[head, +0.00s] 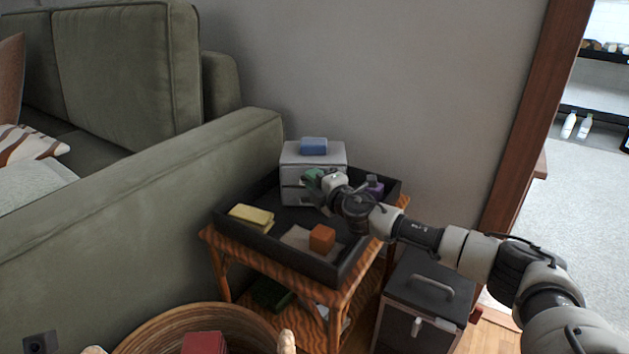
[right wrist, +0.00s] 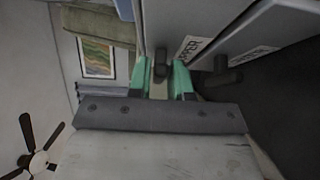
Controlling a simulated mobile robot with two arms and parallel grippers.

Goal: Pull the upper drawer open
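A small light grey drawer unit (head: 300,160) stands at the back of a black tray on a wooden side table. My right gripper (head: 311,181), with green fingers, is at its front. In the right wrist view the green fingertips (right wrist: 165,78) are apart, with a dark handle (right wrist: 160,62) between them. I cannot tell whether they touch it. A label partly reading "UPPER" (right wrist: 192,46) is beside that handle. A second dark handle (right wrist: 222,76) is on the neighbouring front, outside the fingers. My left gripper is out of view.
A blue block (head: 314,146) lies on the unit. The black tray (head: 290,259) also holds a yellow block (head: 252,215), an orange block (head: 322,238) and a purple item (head: 374,185). The green sofa (head: 180,185) is left; a dark-lidded bin (head: 425,290) is lower right.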

